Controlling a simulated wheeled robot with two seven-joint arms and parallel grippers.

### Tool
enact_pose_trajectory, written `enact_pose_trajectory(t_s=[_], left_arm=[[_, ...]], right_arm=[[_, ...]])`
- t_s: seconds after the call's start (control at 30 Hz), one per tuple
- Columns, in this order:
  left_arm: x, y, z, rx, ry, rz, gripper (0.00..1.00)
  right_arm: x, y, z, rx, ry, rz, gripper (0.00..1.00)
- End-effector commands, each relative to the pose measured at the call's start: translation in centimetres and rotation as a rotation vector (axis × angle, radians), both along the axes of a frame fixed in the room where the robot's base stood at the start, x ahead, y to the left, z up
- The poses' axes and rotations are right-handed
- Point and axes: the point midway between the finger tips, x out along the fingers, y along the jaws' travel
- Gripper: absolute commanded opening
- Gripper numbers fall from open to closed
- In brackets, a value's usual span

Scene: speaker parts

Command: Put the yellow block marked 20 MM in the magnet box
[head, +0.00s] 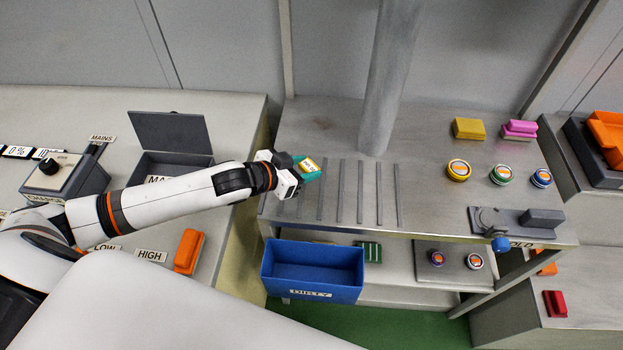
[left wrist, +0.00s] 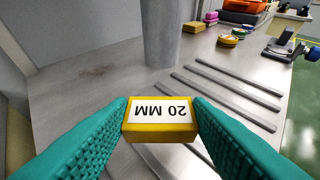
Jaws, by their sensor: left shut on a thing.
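The yellow block marked 20 MM (left wrist: 160,118) is between the teal fingers of my left gripper (left wrist: 158,125), its label upside down in the left wrist view. In the head view the left gripper (head: 306,168) is shut on the block (head: 309,165) over the left part of the metal bench. The dark grey magnet box (head: 148,168), its label partly hidden by my left arm, stands on the left table with its lid (head: 168,130) raised. My right gripper is not in view.
The metal bench (head: 330,125) has raised ribs (head: 360,192) and a round post (head: 390,75) behind them. A blue DIRTY bin (head: 312,292) sits low in front. A yellow block (head: 468,128), a pink block (head: 519,128) and round tins (head: 459,170) stand at the right. A gap separates table and bench.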

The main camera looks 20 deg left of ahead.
Motion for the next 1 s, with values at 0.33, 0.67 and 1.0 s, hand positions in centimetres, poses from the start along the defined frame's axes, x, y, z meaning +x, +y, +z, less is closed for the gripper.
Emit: enact_pose_trajectory(t_s=[0.33, 0.67, 1.0], left_arm=[[0.0, -0.1, -4.2, -0.002, 0.001, 0.000, 0.21], [0.0, -0.1, -4.9, -0.001, -0.002, -0.001, 0.21], [0.0, 0.0, -5.1, -0.001, -0.001, -0.001, 0.67]], right_arm=[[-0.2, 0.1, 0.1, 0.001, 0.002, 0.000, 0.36], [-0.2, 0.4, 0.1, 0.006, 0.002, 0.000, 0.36], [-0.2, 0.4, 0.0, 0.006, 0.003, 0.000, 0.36]])
